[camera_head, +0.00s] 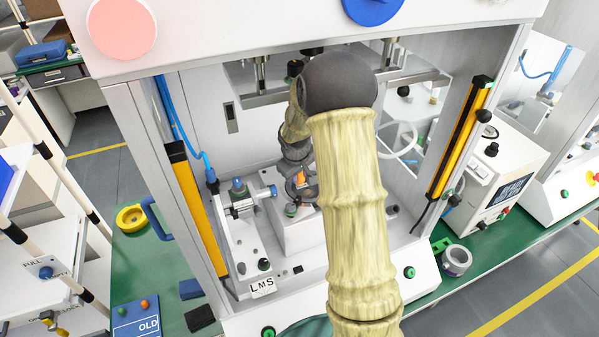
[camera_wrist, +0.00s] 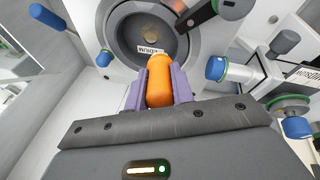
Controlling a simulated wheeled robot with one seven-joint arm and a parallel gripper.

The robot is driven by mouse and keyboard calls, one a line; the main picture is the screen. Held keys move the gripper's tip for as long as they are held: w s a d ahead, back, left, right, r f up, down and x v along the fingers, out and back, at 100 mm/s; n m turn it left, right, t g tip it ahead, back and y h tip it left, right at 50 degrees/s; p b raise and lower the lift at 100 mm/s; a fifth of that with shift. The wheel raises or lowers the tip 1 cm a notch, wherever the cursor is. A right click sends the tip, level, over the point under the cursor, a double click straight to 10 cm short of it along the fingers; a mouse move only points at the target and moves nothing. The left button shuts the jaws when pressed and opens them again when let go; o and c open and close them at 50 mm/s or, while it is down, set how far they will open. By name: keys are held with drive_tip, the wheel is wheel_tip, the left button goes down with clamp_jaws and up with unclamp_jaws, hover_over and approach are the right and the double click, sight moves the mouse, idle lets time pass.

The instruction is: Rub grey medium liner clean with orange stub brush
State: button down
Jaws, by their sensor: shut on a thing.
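My gripper (camera_wrist: 160,90) has purple fingers and is shut on the orange stub brush (camera_wrist: 160,78), which points away from the wrist. The grey medium liner (camera_wrist: 122,32) is a dark round dish with a "MEDIUM" label on its near rim, just ahead of the brush. A brownish patch (camera_wrist: 151,38) shows on its floor. The brush's far end overlaps the label in this view; I cannot tell whether it touches the liner. In the head view the brush (camera_head: 300,178) is a small orange spot inside the press, and my arm hides much of the liner.
The press frame has yellow-black side bars (camera_head: 188,205), (camera_head: 460,135) close around my arm. A metal clamp cylinder with blue ends (camera_head: 243,200) stands left of the fixture. In the wrist view a dark arm with a red stripe (camera_wrist: 197,17) reaches over the liner. The press plate (camera_head: 270,97) hangs above.

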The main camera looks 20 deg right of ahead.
sight(299, 183)
drive_tip(key=shift+a+f+b, duration=0.2)
drive_tip(key=shift+f+b, duration=0.4)
drive_tip(key=shift+f, duration=0.55)
drive_tip(key=shift+s+f+b, duration=0.15)
drive_tip(key=shift+f+b, duration=0.45)
drive_tip(key=shift+f, duration=0.05)
drive_tip(key=shift+d+f, duration=0.15)
drive_tip(key=shift+f, duration=0.3)
drive_tip(key=shift+b, duration=0.3)
drive_tip(key=shift+f+b, duration=0.5)
drive_tip(key=shift+f, duration=0.1)
drive_tip(key=shift+d, duration=0.1)
drive_tip(key=shift+d+r+p, duration=0.1)
drive_tip(key=shift+d+p, duration=0.65)
drive_tip(key=shift+d, duration=0.8)
